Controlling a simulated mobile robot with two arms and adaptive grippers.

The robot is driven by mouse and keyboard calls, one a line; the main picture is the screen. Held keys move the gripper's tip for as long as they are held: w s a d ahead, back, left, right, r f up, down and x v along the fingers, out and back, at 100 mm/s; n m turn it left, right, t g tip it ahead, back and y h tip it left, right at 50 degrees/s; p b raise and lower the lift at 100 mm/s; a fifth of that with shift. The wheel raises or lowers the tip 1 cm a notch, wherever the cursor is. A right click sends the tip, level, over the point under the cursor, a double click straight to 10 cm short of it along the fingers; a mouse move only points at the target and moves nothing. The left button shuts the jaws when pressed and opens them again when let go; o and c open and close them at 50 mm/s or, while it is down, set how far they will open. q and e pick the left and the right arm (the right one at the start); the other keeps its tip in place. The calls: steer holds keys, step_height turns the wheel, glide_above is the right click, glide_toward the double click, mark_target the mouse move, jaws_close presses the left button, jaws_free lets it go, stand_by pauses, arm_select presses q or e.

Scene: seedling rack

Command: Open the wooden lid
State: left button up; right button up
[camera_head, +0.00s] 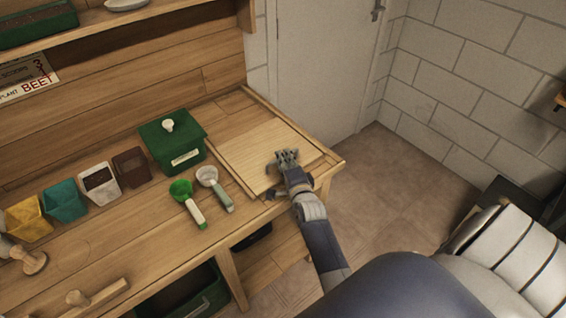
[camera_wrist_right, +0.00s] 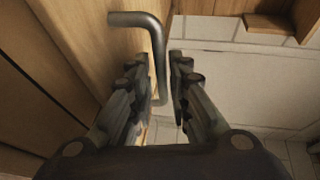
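The wooden lid (camera_head: 243,154) is a pale flat panel lying in the top of the bench at its right end. It looks flat and closed. My right gripper (camera_head: 287,156) is over the lid's right front part and hides that spot. In the right wrist view a bent grey metal handle (camera_wrist_right: 157,45) runs down between the fingers of my right gripper (camera_wrist_right: 161,75). My left gripper is not in the head view.
On the bench (camera_head: 150,235), left of the lid, stand a green box (camera_head: 160,147) with a white knob and several small pots. A green scoop (camera_head: 187,198) and a grey scoop (camera_head: 213,185) lie near the lid's left edge. Open floor (camera_head: 385,180) lies right of the bench.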

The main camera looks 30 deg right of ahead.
steer(key=shift+b+x, duration=0.45)
steer(key=shift+x, duration=0.55)
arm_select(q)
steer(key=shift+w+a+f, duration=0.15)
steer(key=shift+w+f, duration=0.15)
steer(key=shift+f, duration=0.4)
arm_select(e)
jaws_close()
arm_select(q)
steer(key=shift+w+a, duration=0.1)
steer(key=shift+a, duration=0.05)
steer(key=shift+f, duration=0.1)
arm_select(e)
steer(key=shift+w+d, duration=0.1)
